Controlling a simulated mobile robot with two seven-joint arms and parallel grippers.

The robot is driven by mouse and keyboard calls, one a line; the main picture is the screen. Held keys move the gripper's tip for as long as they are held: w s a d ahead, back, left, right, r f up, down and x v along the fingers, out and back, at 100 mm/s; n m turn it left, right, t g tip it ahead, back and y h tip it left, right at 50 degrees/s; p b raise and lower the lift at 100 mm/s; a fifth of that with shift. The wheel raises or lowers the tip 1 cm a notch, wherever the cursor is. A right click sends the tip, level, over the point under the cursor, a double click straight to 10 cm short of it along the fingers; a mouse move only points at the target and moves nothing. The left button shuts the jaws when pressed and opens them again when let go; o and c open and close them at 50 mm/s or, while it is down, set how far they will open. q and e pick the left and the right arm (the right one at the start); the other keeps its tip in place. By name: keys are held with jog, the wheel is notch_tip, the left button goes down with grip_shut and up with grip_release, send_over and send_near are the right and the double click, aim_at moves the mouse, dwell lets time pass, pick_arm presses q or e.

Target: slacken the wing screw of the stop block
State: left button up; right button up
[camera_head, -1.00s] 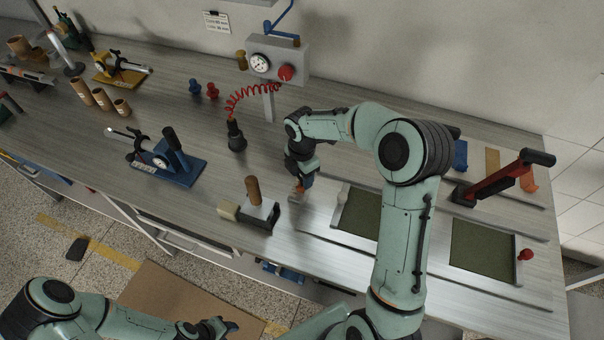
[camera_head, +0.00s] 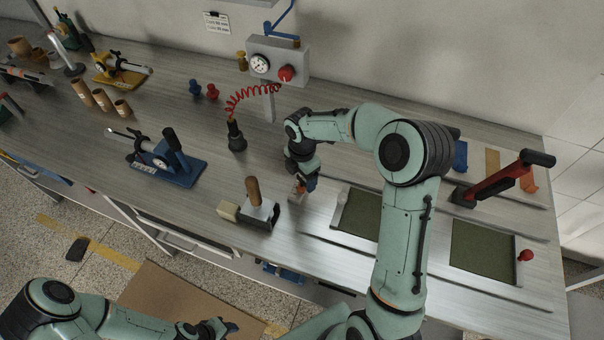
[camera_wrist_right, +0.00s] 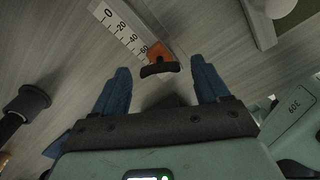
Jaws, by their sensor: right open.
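My right gripper (camera_wrist_right: 161,72) is open, with one blue finger on each side of the wing screw and a gap to each. In the head view the orange block (camera_head: 297,190) is beside my right gripper (camera_head: 308,186), partly hidden; the wing screw is too small to tell there. My left gripper (camera_head: 222,326) is low in the head view, far from the block.
A wooden-handled tool (camera_head: 262,212) stands left of the block. Two green pads (camera_head: 482,250) lie to the right, with a red lever (camera_head: 495,183) behind. A black nozzle on a red coiled hose (camera_head: 235,135) stands behind left.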

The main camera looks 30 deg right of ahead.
aim_at(302, 179)
pick_arm(q)
jog(key=shift+s, duration=0.1)
pick_arm(e)
notch_tip(302, 179, up, 13)
jog(key=shift+r, duration=0.2)
jog(key=c, duration=0.5)
jog(key=shift+f+m, duration=0.1)
jog(key=shift+m, duration=0.3)
jog(key=c, duration=0.3)
notch_tip(302, 179, down, 14)
jog(key=m+b, duration=0.6)
jog(key=m, duration=1.1)
pick_arm(q)
jog(key=s+f+g, duration=0.1)
jog(key=s+f, duration=0.6)
jog(key=f, duration=0.1)
jog(key=shift+s+d, duration=0.2)
pick_arm(e)
jog(key=shift+r, duration=0.2)
